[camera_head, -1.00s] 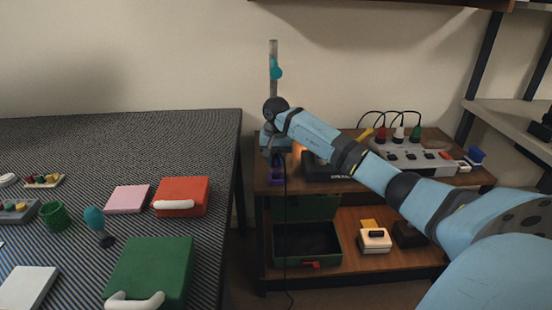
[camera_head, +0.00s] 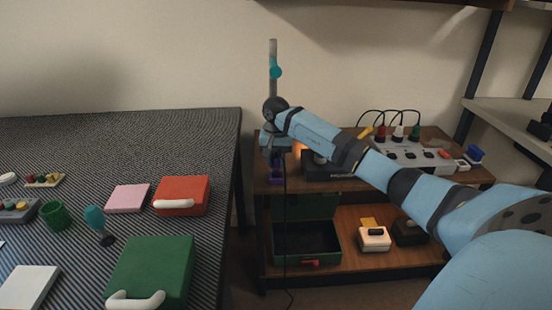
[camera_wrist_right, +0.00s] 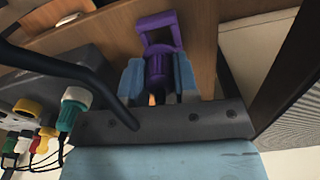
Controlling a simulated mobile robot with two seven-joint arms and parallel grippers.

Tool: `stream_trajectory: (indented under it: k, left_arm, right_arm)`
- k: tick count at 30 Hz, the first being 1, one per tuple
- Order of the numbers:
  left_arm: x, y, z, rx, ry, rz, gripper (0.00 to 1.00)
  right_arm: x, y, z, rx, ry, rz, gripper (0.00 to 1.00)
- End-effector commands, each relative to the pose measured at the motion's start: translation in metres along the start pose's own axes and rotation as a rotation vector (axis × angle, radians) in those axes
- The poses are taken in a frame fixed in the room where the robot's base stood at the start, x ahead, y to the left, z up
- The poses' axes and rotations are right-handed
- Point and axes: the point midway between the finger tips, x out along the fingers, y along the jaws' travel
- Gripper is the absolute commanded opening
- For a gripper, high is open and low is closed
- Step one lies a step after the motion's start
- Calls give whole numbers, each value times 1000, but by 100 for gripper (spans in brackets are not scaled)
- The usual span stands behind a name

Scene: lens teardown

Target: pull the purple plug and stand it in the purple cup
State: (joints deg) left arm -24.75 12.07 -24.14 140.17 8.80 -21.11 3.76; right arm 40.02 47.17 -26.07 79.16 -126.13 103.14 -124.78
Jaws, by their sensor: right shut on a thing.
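My right gripper (camera_head: 274,150) is at the left end of the shelf unit's top, pointing down. In the right wrist view its two blue fingers (camera_wrist_right: 158,82) are shut on a ribbed purple plug (camera_wrist_right: 158,66). An open square purple frame (camera_wrist_right: 160,33) shows just beyond the plug, seemingly part of the purple cup. I cannot tell how deep the plug sits in it. In the head view only a small purple patch (camera_head: 277,174) shows below the gripper. A thin black cord hangs below it. My left gripper is not in view.
A power strip (camera_head: 415,160) with red, white and green plugs stands right on the shelf unit. A black box (camera_head: 325,168) lies beside the gripper, under my forearm. An open green case (camera_head: 306,262) is on the lower shelf. The dark table (camera_head: 215,150) is at left.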

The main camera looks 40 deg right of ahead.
Motion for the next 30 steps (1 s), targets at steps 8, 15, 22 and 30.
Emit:
stream_trajectory:
  k: [8, 15, 22, 30]
  left_arm:
    - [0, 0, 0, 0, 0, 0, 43]
    - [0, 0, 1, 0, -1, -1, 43]
    - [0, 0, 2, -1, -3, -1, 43]
    - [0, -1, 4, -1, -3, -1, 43]
  right_arm:
    - [0, 0, 0, 0, 0, -1, 0]
    - [0, 0, 0, 0, 0, -1, 0]
    - [3, 0, 0, 0, 0, -1, 0]
    - [7, 0, 0, 1, 0, -2, 0]
